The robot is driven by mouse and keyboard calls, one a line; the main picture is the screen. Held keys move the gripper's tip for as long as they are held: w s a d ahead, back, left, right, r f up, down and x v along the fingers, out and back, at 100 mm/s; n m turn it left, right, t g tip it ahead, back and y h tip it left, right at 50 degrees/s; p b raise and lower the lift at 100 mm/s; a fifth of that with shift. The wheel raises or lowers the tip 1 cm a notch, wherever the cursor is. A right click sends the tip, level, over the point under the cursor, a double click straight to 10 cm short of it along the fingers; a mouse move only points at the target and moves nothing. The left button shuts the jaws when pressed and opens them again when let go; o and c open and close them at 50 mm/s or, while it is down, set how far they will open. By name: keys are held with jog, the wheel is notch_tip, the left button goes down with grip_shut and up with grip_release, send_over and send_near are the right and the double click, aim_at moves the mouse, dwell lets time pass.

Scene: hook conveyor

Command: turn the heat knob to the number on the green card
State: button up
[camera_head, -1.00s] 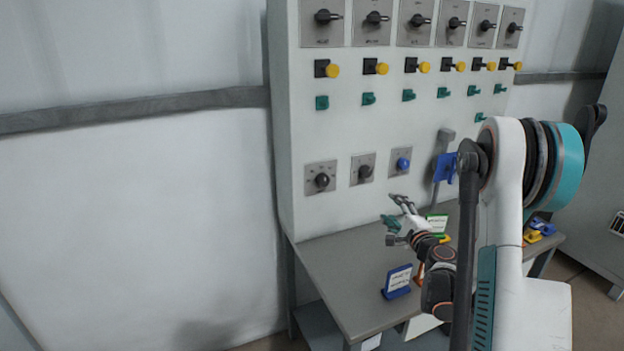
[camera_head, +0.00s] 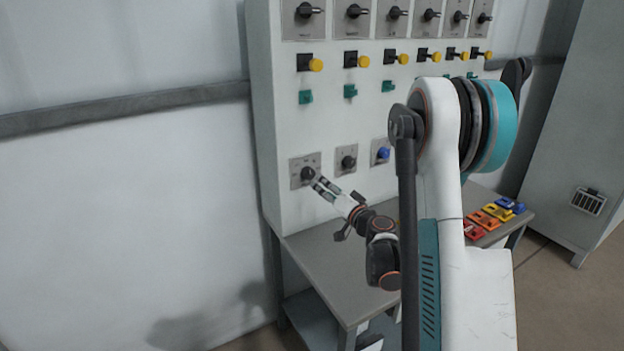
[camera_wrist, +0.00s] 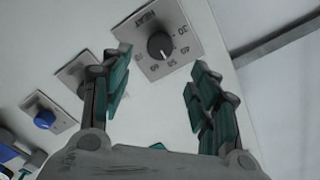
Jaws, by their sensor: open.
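The heat knob (camera_head: 307,174) is a black round knob on a square metal plate, leftmost in the lower row of the panel. In the wrist view the heat knob (camera_wrist: 159,45) sits upper middle on a plate marked HEAT, with a scale of numbers around it; its exact setting is too small to tell. My gripper (camera_head: 320,186) is just in front of the knob, slightly below and right of it. In the wrist view my gripper (camera_wrist: 161,75) is open and empty, its fingers either side of the knob's direction, with no visible contact. The green card is hidden behind my arm.
A second black knob (camera_head: 346,158) and a blue knob (camera_head: 380,152) sit to the right on the panel (camera_head: 275,130). Switches and buttons fill the rows above. The grey table (camera_head: 330,275) below is clear at its left. Coloured blocks (camera_head: 490,216) lie at its right.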

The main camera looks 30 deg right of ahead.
aim_at(311, 175)
jog(key=w+b, duration=0.1)
jog(key=w, duration=0.7)
jog(key=shift+w+a, duration=0.1)
jog(key=shift+w, duration=0.3)
jog(key=shift+c, duration=0.2)
jog(key=c, duration=1)
